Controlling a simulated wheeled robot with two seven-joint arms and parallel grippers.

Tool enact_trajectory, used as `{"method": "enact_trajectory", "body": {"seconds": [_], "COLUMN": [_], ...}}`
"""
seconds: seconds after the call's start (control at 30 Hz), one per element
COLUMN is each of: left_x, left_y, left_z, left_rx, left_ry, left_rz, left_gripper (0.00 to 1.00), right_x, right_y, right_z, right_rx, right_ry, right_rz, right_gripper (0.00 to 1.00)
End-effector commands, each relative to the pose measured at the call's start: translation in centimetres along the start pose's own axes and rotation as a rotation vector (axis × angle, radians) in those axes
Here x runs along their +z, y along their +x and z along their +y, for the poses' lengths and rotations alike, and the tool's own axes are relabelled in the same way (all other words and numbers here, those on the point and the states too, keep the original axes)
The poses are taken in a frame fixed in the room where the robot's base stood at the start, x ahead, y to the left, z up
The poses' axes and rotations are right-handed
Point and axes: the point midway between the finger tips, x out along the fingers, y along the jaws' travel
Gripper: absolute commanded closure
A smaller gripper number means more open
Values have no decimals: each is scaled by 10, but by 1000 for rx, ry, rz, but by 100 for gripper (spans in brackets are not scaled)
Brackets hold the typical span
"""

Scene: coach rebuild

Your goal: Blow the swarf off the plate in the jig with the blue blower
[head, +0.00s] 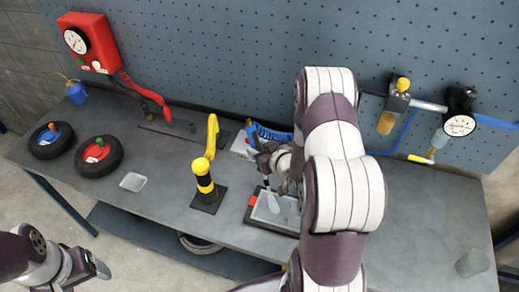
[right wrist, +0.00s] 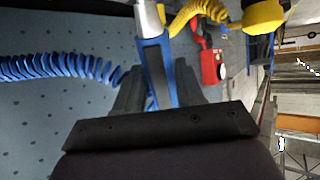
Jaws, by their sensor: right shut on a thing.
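The blue blower (right wrist: 155,70) has a blue body and a metal nozzle. My right gripper (right wrist: 158,88) is shut on its body. In the head view the right gripper (head: 277,162) is above the back of the jig, partly hidden by my right arm. The jig (head: 254,222) is a dark tray with a red block at its left. The pale plate (head: 268,213) lies in it, its right side hidden by my arm. The blower's nozzle points down toward the plate. I cannot make out separate swarf pieces. My left gripper (head: 97,266) is low at the left, off the bench; its fingers are unclear.
A blue coiled hose (head: 268,135) runs behind the jig. A yellow and black post (head: 205,182) stands left of it. Two small tyres (head: 99,155) and a shallow dish (head: 133,181) are farther left. A grey cup (head: 472,262) stands at the right. The bench right of my arm is mostly clear.

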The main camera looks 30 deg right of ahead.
Motion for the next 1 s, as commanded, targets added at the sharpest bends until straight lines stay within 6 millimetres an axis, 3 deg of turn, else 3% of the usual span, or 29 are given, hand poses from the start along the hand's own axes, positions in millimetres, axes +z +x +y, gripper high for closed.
{"method": "enact_trajectory", "body": {"seconds": [0.33, 0.8, 1.0], "left_x": [0, -6, -6], "left_y": [-2, -50, -48], "left_z": [0, 0, 0], "left_rx": [0, 0, 0], "left_ry": [0, 0, 0], "left_rz": [0, 0, 0], "left_gripper": [27, 27, 27], "right_x": [-3, -55, -54], "right_y": [-1, -28, -27], "right_z": [0, 0, 0], "right_rx": [0, 1, 0], "right_ry": [-1, -1, 0], "right_rz": [2, 3, 2], "right_gripper": [100, 100, 100]}}
